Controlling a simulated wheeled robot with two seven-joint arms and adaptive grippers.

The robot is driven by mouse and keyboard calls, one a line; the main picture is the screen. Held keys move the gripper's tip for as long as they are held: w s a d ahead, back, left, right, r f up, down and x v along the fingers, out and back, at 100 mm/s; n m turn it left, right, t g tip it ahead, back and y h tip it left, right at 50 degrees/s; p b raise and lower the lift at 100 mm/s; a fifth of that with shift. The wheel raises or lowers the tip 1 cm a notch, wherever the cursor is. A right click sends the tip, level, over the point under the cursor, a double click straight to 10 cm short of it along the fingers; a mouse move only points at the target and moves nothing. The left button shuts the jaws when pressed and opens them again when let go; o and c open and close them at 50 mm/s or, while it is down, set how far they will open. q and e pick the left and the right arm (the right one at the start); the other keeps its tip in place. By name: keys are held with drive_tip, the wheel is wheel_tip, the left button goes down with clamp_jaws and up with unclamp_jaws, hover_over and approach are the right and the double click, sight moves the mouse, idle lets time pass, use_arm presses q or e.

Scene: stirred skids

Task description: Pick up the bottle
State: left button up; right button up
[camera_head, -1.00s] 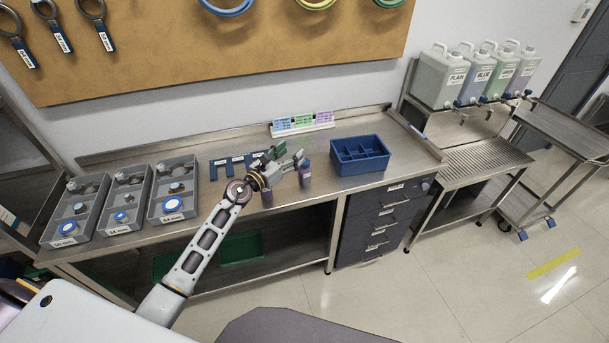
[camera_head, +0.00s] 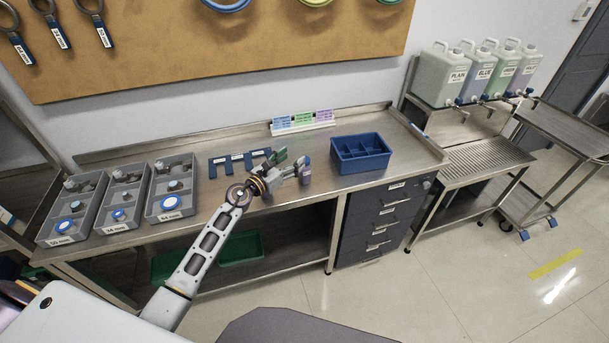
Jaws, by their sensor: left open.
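A small purple-grey bottle (camera_head: 305,176) stands upright on the steel bench, just right of my left gripper. My left gripper (camera_head: 293,162) is open, with its fingers pointing right toward the bottle. One finger overlaps the bottle's upper part in the picture; I cannot tell whether they touch. My right gripper is not in view.
A blue divided bin (camera_head: 361,167) stands to the right of the bottle. A blue slotted rack (camera_head: 238,160) lies behind my gripper. Grey trays (camera_head: 172,213) with lidded parts stand on the left. A card holder (camera_head: 303,128) stands at the back.

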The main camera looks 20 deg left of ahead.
sight(305, 171)
use_arm(q)
drive_tip(key=shift+w+d+f+b, duration=0.1)
drive_tip(key=shift+w+f+b, duration=0.15)
drive_tip(key=shift+f, duration=0.5)
drive_tip(key=shift+w+d+f+b, duration=0.1)
drive_tip(key=shift+w+f+b, duration=0.15)
drive_tip(key=shift+f, duration=0.45)
drive_tip(key=shift+w+d+f+b, duration=0.1)
drive_tip(key=shift+w+f+b, duration=0.15)
drive_tip(key=shift+f, duration=0.5)
drive_tip(key=shift+w, duration=0.1)
drive_tip(key=shift+x, duration=2.85)
drive_tip(key=shift+c, duration=0.2)
clamp_jaws()
